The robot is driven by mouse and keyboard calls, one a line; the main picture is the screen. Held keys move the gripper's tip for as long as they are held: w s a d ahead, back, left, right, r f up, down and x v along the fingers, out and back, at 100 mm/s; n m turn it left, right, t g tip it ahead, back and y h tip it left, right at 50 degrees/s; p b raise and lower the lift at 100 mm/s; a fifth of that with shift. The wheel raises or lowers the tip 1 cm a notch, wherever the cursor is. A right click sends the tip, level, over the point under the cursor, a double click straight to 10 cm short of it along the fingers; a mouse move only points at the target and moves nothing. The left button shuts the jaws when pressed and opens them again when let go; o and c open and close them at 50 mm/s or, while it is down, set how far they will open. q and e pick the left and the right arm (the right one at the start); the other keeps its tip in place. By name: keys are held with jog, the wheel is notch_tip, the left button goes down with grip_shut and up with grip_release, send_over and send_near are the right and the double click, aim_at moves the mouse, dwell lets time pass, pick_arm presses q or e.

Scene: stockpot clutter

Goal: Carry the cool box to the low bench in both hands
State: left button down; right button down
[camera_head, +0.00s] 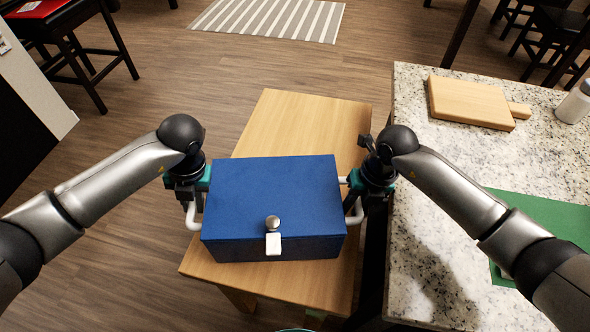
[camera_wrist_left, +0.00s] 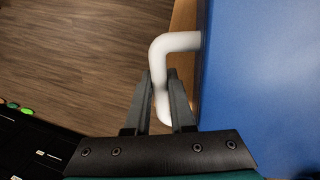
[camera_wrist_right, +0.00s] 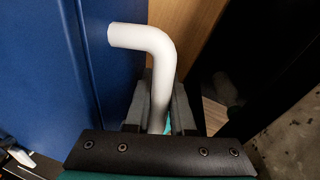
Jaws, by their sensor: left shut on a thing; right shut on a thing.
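The blue cool box (camera_head: 274,200) is over the low wooden bench (camera_head: 305,118), its lid shut and a white latch (camera_head: 273,245) on its front. I cannot tell whether its base touches the bench. My left gripper (camera_head: 192,205) is shut on the white handle at the box's left side; that handle (camera_wrist_left: 175,42) shows between the fingers in the left wrist view. My right gripper (camera_head: 355,205) is shut on the white handle at the right side; that handle (camera_wrist_right: 145,38) shows in the right wrist view. The box looks about level.
A granite counter (camera_head: 430,270) stands close on the right, beside my right arm. On it are a wooden cutting board (camera_head: 468,102), a green mat (camera_head: 550,215) and a white jar (camera_head: 574,104). A striped rug (camera_head: 270,17) and dark stools lie farther back. Wood floor is open on the left.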

aim_at(360, 199)
pick_arm(q)
jog(key=shift+d, duration=0.1)
pick_arm(e)
jog(key=shift+s+d+f, duration=0.1)
jog(key=shift+d+f, duration=0.05)
jog(key=shift+d, duration=0.05)
